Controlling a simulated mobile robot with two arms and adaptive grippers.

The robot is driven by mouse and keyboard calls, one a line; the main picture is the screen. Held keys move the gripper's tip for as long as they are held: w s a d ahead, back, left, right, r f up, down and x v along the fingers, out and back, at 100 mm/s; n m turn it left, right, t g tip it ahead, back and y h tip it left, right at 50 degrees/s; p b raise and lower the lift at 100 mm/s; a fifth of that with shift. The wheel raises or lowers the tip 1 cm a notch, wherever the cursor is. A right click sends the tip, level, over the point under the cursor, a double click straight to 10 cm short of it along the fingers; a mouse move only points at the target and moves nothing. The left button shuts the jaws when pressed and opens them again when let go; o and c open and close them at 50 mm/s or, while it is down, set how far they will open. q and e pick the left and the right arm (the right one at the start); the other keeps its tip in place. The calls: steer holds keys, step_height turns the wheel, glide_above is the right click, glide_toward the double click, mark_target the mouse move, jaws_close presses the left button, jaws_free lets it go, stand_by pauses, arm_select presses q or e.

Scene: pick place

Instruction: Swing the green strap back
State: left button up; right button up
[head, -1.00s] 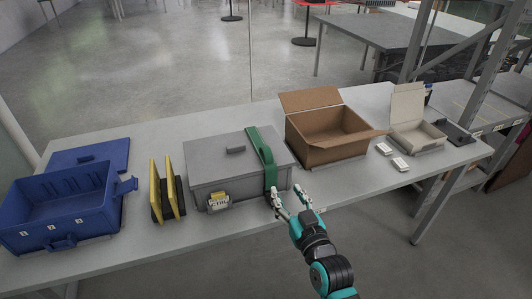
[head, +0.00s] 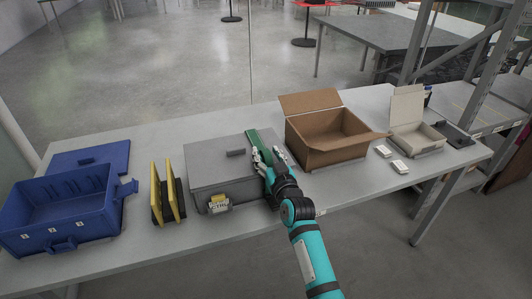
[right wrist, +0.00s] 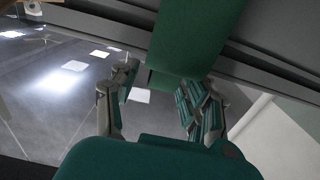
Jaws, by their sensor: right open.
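The green strap (head: 262,138) lies over the right end of the closed grey box (head: 216,166). Only its upper part shows in the head view; my right gripper and arm cover the rest. In the right wrist view the strap (right wrist: 196,35) comes down from the top as a wide green band. Its lower end reaches between the fingers of my right gripper (head: 268,153). The fingers are open, one on each side of the strap, and I cannot tell whether they touch it. My left gripper is not in view.
An open cardboard box (head: 325,134) stands just right of the grey box. Yellow-and-black panels (head: 168,192) and a blue crate (head: 60,215) stand to the left. Small white boxes (head: 400,167) and an open cream box (head: 416,137) are at the right.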

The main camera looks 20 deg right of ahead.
steer(key=shift+w, duration=0.55)
jaws_close()
